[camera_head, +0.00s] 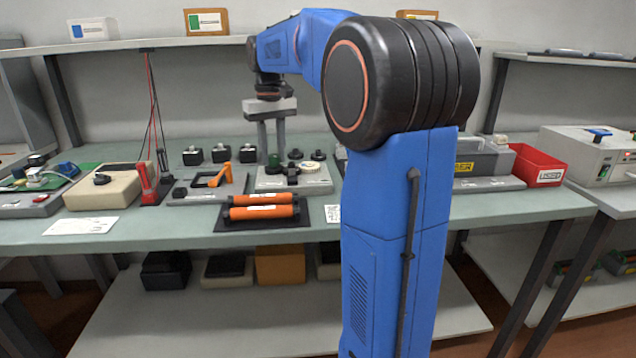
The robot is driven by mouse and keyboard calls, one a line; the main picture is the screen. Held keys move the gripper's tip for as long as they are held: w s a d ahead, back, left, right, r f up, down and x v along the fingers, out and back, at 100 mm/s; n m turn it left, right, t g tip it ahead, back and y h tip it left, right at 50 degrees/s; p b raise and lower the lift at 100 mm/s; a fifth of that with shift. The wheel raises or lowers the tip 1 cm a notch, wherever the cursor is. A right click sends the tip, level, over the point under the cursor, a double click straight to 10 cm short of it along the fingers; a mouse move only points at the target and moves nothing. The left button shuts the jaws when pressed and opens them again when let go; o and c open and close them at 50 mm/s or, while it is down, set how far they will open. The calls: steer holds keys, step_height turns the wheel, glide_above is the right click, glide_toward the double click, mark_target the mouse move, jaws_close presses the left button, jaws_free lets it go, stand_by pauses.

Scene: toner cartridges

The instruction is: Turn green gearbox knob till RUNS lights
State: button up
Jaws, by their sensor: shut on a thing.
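The gearbox (265,182) is a pale grey unit on the bench, with a green knob (273,160) at its back left and several dark round parts on top. My gripper (272,150) points straight down, its two grey fingers shut on the green knob. The fingers hide part of the knob. A RUNS light is too small to make out, so I cannot tell whether it is lit.
Left of the gearbox is a grey unit with an orange handle (213,180). Two orange rollers (262,206) lie on a dark mat in front. A red bin (538,167) stands at the right. My blue arm hides the bench right of the gearbox.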

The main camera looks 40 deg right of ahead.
steer(key=m, duration=0.4)
steer(key=shift+m, duration=0.4)
steer(key=m, duration=0.9)
steer(key=shift+m, duration=0.3)
steer(key=m, duration=0.4)
steer(key=shift+m, duration=0.4)
steer(key=o, duration=0.9)
steer(key=shift+c, duration=0.2)
